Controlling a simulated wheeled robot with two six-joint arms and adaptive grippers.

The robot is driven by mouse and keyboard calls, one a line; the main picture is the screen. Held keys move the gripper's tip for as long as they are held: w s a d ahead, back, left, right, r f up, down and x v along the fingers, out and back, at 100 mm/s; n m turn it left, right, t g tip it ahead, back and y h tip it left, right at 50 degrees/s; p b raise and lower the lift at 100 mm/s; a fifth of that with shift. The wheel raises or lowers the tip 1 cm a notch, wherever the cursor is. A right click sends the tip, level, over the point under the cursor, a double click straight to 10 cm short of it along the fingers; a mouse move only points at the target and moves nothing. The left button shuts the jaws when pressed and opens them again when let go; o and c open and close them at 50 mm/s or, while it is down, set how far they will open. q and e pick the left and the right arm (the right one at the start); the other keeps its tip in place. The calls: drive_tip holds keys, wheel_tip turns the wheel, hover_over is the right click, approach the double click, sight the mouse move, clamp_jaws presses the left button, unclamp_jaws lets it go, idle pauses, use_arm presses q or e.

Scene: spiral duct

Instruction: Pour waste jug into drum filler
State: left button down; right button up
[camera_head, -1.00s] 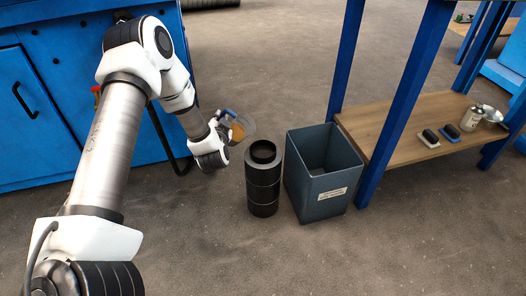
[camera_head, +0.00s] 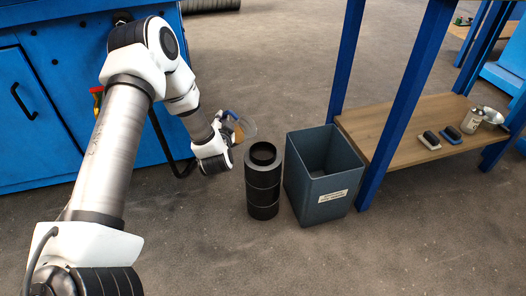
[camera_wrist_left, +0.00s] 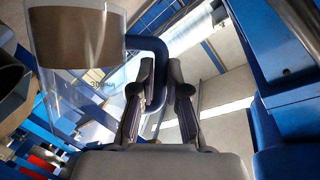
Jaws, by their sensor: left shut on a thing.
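The waste jug (camera_head: 247,126) is clear, with brown liquid inside and a blue handle. My left gripper (camera_wrist_left: 160,105) is shut on the handle and holds the jug in the air, up and left of the black drum. The jug also shows in the left wrist view (camera_wrist_left: 80,75), with the liquid toward its top left. In the head view the wrist partly hides the jug. The drum filler appears to be the black cylinder (camera_head: 263,190) with a round open top, standing upright on the floor; the jug looks apart from it. My right gripper is not in view.
A dark grey open bin (camera_head: 305,195) stands just right of the drum. A blue-legged bench with a wooden shelf (camera_head: 395,128) is beyond it, holding brushes and cans. A blue cabinet (camera_head: 30,130) is at the left. Floor in front is clear.

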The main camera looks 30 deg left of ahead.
sight(237, 122)
use_arm(q)
drive_tip(key=shift+w+d+r+m+t+y+b, duration=0.1)
drive_tip(key=shift+d+m+t+y+b, duration=0.3)
drive_tip(key=shift+m+b, duration=0.5)
drive_tip(key=shift+w+d+r+m+t+y+b, duration=0.15)
drive_tip(key=shift+d+m+b, duration=0.35)
drive_tip(key=shift+b, duration=0.75)
idle(1.0)
drive_tip(key=shift+w+d+r+m+y+b, duration=0.1)
drive_tip(key=shift+d+r+m+y+b, duration=0.15)
drive_tip(key=shift+d+r+m+b, duration=0.45)
idle(2.1)
drive_tip(key=shift+w+d+f+m+t, duration=0.15)
drive_tip(key=shift+d+m+t, duration=0.1)
drive_tip(key=shift+d+m, duration=0.2)
drive_tip(key=shift+w+d+f+m+t, duration=0.1)
drive_tip(key=shift+d+f+m+t, duration=0.1)
drive_tip(key=shift+d+m, duration=0.2)
idle(1.1)
